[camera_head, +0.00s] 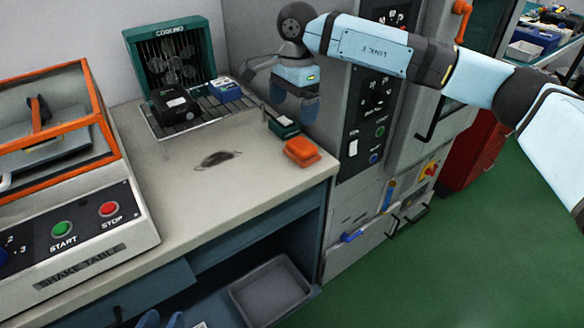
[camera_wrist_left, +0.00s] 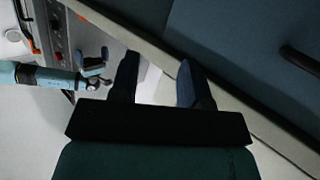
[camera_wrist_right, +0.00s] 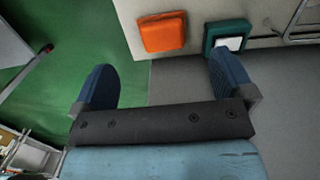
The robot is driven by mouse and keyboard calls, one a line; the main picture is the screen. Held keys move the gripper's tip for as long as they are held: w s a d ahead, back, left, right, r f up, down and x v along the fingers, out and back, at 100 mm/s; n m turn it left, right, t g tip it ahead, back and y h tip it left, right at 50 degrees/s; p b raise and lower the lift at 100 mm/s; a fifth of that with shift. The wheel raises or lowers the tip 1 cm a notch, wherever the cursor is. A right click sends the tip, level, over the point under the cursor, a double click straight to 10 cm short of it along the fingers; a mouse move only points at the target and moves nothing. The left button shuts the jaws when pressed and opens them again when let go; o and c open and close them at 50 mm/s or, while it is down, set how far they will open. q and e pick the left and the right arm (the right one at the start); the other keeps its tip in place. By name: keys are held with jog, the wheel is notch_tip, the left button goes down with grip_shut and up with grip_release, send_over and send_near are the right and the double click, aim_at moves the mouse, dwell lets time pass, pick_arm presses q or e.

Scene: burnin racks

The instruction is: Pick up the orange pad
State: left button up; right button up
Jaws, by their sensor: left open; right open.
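The orange pad (camera_head: 301,151) lies on the beige bench top near its front right corner. In the right wrist view the orange pad (camera_wrist_right: 162,32) shows beyond the fingertips, apart from them. My right gripper (camera_head: 296,100) is open and empty, above the bench behind the pad; its two blue fingers also frame a gap in the right wrist view (camera_wrist_right: 162,75). My left gripper (camera_head: 162,319) is low at the bottom edge of the head view, open and empty. In the left wrist view its fingers (camera_wrist_left: 158,75) stand apart below the bench edge.
A green pad or block (camera_head: 282,123) lies just behind the orange pad. A cooling rack (camera_head: 205,112) holds a black device (camera_head: 174,103) and a blue one (camera_head: 225,89). A shake table (camera_head: 85,240) stands left. A tall control cabinet (camera_head: 368,110) stands right. A grey bin (camera_head: 270,290) sits below.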

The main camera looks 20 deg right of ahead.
aim_at(302, 144)
jog(key=shift+h, duration=0.4)
jog(key=f, duration=0.2)
jog(key=d+f+b, duration=0.1)
jog(key=f, duration=0.2)
jog(key=f+b, duration=0.1)
jog(key=f, duration=0.2)
jog(key=shift+w+d+f, duration=0.25)
jog(key=shift+w+d, duration=0.1)
jog(key=shift+d, duration=0.05)
jog(key=f, duration=0.2)
jog(key=f+b, duration=0.1)
jog(key=shift+d+f, duration=0.35)
jog(key=shift+d, duration=0.05)
jog(key=shift+f, duration=0.4)
pick_arm(q)
notch_tip(302, 144, up, 6)
jog(key=d+t+h, duration=0.2)
jog(key=t, duration=0.1)
jog(key=shift+w+d+h, duration=0.2)
jog(key=shift+w+h, duration=0.15)
jog(key=shift+h, duration=0.05)
pick_arm(e)
jog(key=c, duration=0.6)
